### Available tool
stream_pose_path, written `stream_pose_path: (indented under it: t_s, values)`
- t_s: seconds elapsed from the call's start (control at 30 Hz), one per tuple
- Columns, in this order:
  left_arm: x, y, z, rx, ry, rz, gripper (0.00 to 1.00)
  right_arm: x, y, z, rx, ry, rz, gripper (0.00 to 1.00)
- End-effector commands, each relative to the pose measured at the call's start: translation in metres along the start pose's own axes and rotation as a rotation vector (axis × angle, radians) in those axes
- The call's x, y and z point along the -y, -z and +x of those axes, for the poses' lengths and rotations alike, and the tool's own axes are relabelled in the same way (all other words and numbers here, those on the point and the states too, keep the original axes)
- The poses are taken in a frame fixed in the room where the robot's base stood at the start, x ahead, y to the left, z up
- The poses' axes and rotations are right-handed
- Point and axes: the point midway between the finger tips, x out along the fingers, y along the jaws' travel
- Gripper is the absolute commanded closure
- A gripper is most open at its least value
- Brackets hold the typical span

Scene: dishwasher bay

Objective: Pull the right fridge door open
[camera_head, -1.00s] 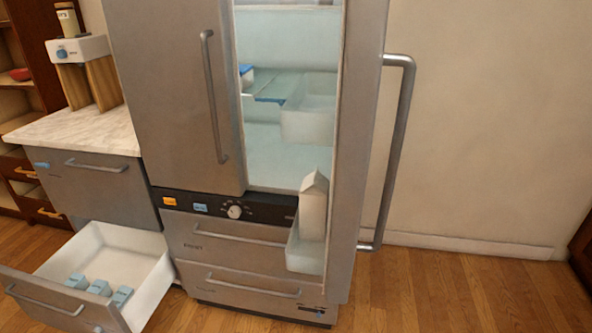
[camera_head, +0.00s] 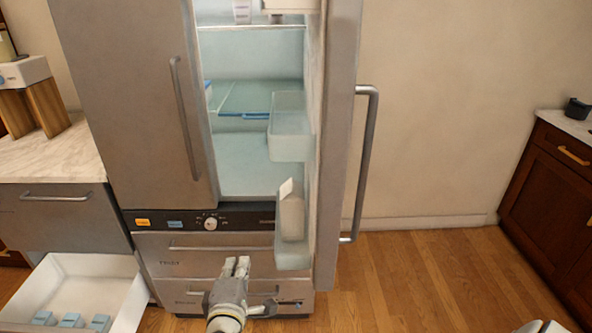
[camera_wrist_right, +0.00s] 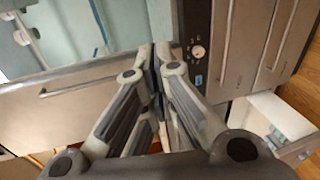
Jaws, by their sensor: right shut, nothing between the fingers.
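The right fridge door (camera_head: 338,150) stands open in the head view, swung out toward me and seen nearly edge-on. Its long bar handle (camera_head: 366,165) is on the outer face, at the right. Inside the door are clear bins, the lower one holding a white carton (camera_head: 291,212). My right gripper (camera_head: 237,264) is shut and empty in front of the lower fridge drawers, left of the door's lower end and apart from the handle. Its closed fingers (camera_wrist_right: 158,62) also show in the right wrist view. My left gripper is not in view.
The left fridge door (camera_head: 140,110) is shut. An open white drawer (camera_head: 95,280) with blue blocks juts out at lower left. A dark wooden cabinet (camera_head: 560,165) stands at far right. Wooden floor (camera_head: 430,275) is clear right of the door.

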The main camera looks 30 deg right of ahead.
Motion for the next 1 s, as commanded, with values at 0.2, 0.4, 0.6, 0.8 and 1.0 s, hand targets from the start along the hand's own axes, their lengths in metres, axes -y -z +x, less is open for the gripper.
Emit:
stream_pose_path:
  t_s: [0.2,0.4,0.6,0.8,1.0]
  values:
    - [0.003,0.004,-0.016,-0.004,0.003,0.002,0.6,-0.136,-0.066,-0.051,0.204,-0.19,0.071,1.0]
    - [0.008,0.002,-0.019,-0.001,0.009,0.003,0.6,-0.163,-0.09,-0.065,0.271,-0.227,0.097,1.0]
    - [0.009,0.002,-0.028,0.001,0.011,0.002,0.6,-0.171,-0.099,-0.04,0.274,-0.229,0.095,1.0]
    - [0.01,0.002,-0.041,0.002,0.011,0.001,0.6,-0.181,-0.11,0.001,0.273,-0.229,0.094,1.0]
    - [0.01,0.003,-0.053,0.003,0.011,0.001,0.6,-0.184,-0.129,0.027,0.271,-0.226,0.094,1.0]
